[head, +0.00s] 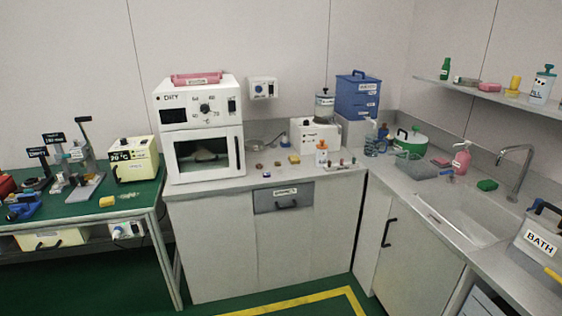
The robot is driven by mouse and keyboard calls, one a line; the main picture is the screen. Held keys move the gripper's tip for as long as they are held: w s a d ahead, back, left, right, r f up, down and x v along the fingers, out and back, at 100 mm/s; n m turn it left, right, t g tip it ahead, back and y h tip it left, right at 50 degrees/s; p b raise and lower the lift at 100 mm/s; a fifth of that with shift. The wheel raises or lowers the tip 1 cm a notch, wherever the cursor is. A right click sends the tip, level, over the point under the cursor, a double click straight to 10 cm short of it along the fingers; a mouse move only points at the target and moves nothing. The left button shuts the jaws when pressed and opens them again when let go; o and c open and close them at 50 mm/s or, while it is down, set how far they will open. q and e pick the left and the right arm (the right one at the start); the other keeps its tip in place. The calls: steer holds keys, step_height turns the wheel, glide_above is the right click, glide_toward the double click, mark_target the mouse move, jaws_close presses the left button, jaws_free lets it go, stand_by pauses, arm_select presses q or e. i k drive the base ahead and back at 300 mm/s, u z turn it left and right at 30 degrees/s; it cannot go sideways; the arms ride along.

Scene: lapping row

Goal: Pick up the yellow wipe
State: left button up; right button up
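Several small yellow things are in the head view, and I cannot tell for certain which one is the yellow wipe. A flat yellow piece (107,202) lies near the front edge of the green-topped bench at the left. A small yellow block (294,159) lies on the grey counter right of the white oven. A taller yellow item (515,83) stands on the wall shelf at the right. Neither of my grippers is in view.
The green bench (130,205) holds stands, tools and a cream heater box (133,160). A white oven (203,130) stands on the counter. At the right are a sink (465,222), a green sponge (487,185) and a BATH box (540,243). Green floor shows in front.

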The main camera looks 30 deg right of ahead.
mark_target(293, 159)
steer(key=u, duration=0.15)
steer(key=i, duration=1.35)
steer(key=z, duration=0.45)
steer(key=i, duration=0.95)
steer(key=z, duration=0.65)
